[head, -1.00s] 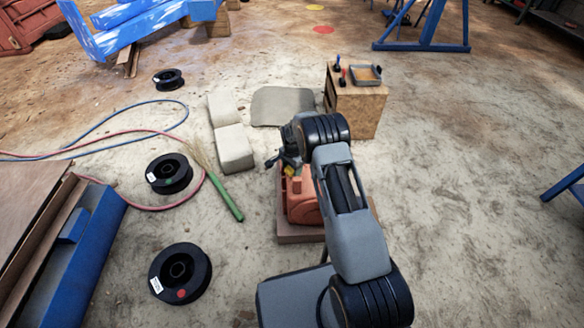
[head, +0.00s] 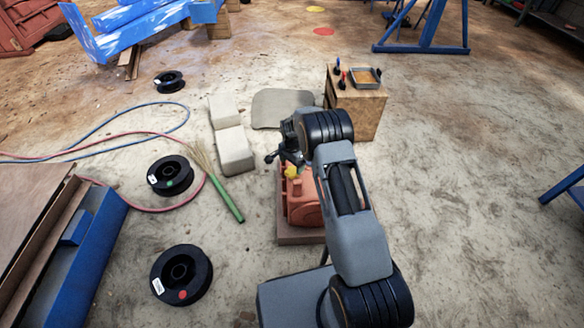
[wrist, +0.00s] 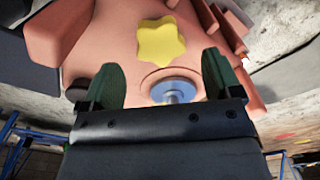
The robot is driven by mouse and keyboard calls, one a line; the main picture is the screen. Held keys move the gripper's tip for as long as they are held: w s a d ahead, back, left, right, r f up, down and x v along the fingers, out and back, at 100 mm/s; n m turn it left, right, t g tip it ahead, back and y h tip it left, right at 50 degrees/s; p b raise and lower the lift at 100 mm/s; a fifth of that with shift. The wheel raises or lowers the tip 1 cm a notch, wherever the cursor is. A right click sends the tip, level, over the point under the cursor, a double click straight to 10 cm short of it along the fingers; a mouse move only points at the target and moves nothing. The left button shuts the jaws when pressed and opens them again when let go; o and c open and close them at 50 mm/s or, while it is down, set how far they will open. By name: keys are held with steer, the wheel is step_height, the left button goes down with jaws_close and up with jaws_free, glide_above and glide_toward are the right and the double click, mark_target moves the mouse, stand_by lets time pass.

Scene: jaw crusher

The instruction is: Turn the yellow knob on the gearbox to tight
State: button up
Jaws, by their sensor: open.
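The yellow star-shaped knob (wrist: 161,41) sits on the orange gearbox (wrist: 110,40) in the wrist view. My gripper (wrist: 162,78) is open, with a green-padded finger on each side and nothing between them. The knob lies just beyond the fingertips, roughly midway between them, and is not gripped. A round grey-blue metal part (wrist: 172,88) on the gearbox shows closer to the palm. In the head view the gearbox (head: 303,205) stands on a low brown base, partly hidden by my arm, and the knob (head: 291,172) shows just below my gripper (head: 277,157). No tight mark is readable.
A wooden cabinet (head: 356,108) with a tray (head: 367,79) and small tools stands behind the gearbox. Pale blocks (head: 234,150), a green-handled broom (head: 225,196) and several black spools (head: 181,275) lie to the left. The floor on the right is mostly clear.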

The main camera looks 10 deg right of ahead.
step_height(320, 180, up, 10)
steer(key=p, duration=0.2)
steer(key=shift+f, duration=0.2)
stand_by(0.3)
step_height(320, 180, up, 18)
steer(key=n+p, duration=0.2)
steer(key=p, duration=0.7)
glide_above(292, 171)
steer(key=s, duration=0.4)
steer(key=s+r+n+t+p, duration=0.25)
steer(key=s+r+p, duration=0.35)
steer(key=r, duration=0.7)
steer(key=s+r+n+t+p, duration=0.1)
steer(key=s+r+n+p, duration=0.6)
steer(key=s+r+p, duration=0.8)
steer(key=s+r, duration=0.5)
steer(key=shift+s+r, duration=0.25)
steer(key=shift+r, duration=0.1)
steer(key=shift+a, duration=0.1)
